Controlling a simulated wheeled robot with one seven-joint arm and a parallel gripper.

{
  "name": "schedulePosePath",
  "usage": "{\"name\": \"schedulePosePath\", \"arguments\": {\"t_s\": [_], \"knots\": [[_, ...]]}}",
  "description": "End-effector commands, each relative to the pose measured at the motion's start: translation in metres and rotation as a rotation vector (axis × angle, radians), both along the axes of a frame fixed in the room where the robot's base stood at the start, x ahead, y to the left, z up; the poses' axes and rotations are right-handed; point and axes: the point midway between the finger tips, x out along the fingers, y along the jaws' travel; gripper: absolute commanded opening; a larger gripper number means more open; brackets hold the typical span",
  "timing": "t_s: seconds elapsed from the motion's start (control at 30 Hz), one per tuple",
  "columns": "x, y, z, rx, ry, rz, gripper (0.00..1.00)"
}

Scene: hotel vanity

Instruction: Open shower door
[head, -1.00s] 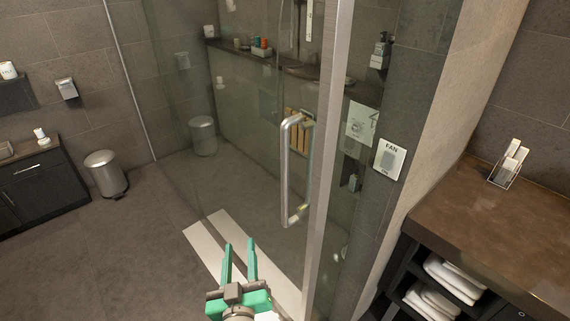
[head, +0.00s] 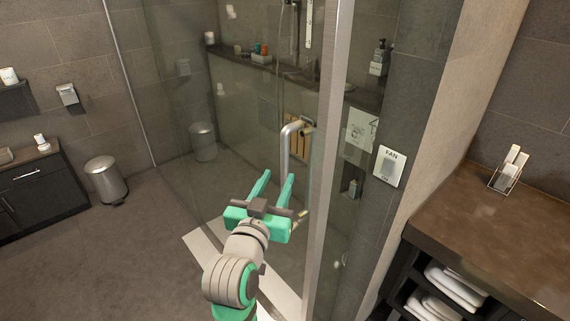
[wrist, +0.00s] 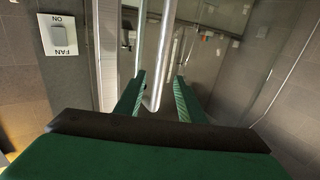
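The shower door (head: 235,130) is a clear glass panel next to an upright metal frame post (head: 328,150). It looks closed. Its silver bar handle (head: 285,148) stands upright on the glass; my gripper hides part of its lower half. My green gripper (head: 277,177) is in front of the handle, fingers spread and pointing up toward it. In the wrist view the handle (wrist: 163,60) runs down between the two open fingers (wrist: 158,82), with its lower end at fingertip level. The fingers are not closed on it, and contact cannot be told.
A brown counter (head: 480,230) with towels below stands at the right. A fan switch plate (head: 389,167) is on the wall beside the door. A bin (head: 105,180) and dark cabinet (head: 40,190) stand at the left. The floor in between is clear.

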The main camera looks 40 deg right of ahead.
Motion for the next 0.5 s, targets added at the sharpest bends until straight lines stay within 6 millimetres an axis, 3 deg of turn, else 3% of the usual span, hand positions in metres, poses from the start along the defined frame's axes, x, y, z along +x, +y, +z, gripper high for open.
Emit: {"name": "schedulePosePath", "arguments": {"t_s": [0.23,0.5], "knots": [[0.027,-0.036,0.000,0.000,0.001,-0.003,0.36],[0.044,-0.057,0.000,-0.001,0.000,-0.001,0.36]]}}
